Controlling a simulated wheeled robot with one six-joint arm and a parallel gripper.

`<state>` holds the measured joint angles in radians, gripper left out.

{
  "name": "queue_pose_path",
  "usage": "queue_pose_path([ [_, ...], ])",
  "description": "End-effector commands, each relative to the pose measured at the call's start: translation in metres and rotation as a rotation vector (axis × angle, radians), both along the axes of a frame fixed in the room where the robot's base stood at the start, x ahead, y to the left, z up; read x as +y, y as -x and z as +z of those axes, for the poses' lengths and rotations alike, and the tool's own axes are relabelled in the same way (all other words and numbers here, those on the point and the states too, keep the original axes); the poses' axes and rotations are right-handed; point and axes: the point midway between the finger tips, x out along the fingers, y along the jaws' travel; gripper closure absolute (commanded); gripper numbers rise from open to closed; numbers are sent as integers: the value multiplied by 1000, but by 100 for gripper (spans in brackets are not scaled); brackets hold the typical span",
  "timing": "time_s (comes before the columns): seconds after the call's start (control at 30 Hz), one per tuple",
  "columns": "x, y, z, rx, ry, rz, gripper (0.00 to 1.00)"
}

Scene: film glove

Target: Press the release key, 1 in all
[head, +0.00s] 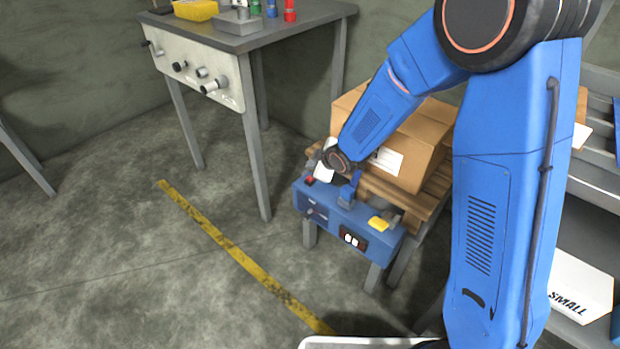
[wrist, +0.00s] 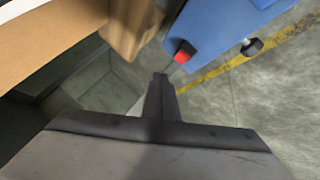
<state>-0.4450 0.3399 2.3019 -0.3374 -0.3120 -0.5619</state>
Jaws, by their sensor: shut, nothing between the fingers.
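A blue box-shaped device (head: 323,213) stands on legs in the head view. It has a red button (head: 309,181) at its left end, a yellow piece (head: 378,223) at its right end and a small dark display (head: 352,240) on its front. No lettering is readable to tell which one is the release key. In the wrist view the red button (wrist: 182,55) sits at the corner of the blue device (wrist: 215,28). My gripper (wrist: 160,77) is shut and empty. Its fingertips appear just below and left of the red button; the gap is unclear.
A cardboard box (head: 415,145) rests on a wooden pallet (head: 425,205) right behind the device. A grey table (head: 245,42) with knobs on its front stands at the back left. A yellow floor stripe (head: 235,250) crosses open floor at left. A black knob (wrist: 252,46) protrudes from the device.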

Motion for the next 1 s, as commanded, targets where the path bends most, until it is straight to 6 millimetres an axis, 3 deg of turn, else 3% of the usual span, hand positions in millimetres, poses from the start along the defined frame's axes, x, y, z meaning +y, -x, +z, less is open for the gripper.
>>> queue_pose_path([
  [0.33,0,0,23,0,0,0,100],
  [1.0,0,0,24,0,0,0,100],
])
